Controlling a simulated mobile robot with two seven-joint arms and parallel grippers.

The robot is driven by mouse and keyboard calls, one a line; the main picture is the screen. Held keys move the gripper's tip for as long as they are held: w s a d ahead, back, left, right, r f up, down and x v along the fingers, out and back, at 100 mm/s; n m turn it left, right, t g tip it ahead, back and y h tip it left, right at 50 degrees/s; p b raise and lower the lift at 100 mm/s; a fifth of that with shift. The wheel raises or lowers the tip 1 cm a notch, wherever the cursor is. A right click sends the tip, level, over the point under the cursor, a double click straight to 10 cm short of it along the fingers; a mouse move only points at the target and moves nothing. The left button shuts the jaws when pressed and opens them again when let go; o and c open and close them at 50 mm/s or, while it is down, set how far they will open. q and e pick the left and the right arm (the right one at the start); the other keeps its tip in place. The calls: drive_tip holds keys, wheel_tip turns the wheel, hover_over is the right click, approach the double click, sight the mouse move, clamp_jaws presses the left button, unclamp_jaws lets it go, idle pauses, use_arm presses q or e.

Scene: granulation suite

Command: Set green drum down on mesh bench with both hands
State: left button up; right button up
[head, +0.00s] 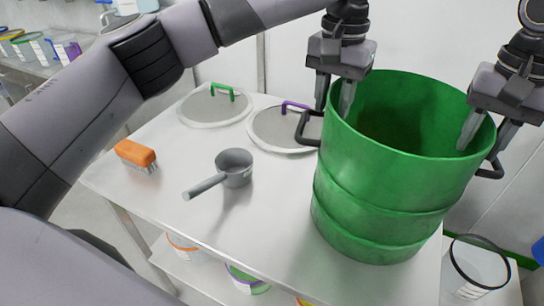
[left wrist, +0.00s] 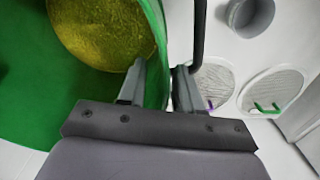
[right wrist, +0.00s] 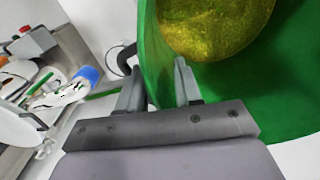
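The green drum (head: 385,185) is upright over the right part of the steel bench top (head: 270,215) and appears to stand on it; its underside is hidden. Yellow powder (left wrist: 105,30) lies inside, also visible in the right wrist view (right wrist: 215,25). My left gripper (head: 335,98) straddles the drum's left rim beside a black handle (head: 306,128). My right gripper (head: 482,140) straddles the right rim by the other handle (head: 492,170). Each has one finger inside and one outside, apart, with the thin wall between and visible gaps.
Two round mesh discs, one with a green handle (head: 215,106) and one with a purple handle (head: 272,135), lie at the back of the bench. A grey scoop (head: 234,168) and an orange brush (head: 137,155) lie left of the drum. A clear container (head: 475,265) stands low at right.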

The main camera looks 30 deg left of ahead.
use_arm(q)
drive_tip(key=shift+r, duration=0.1)
wheel_tip(320, 180, up, 12)
drive_tip(key=shift+f, duration=0.15)
use_arm(e)
drive_tip(key=shift+r, duration=0.1)
wheel_tip(320, 180, up, 12)
drive_tip(key=shift+f, duration=0.1)
idle(0.7)
idle(0.4)
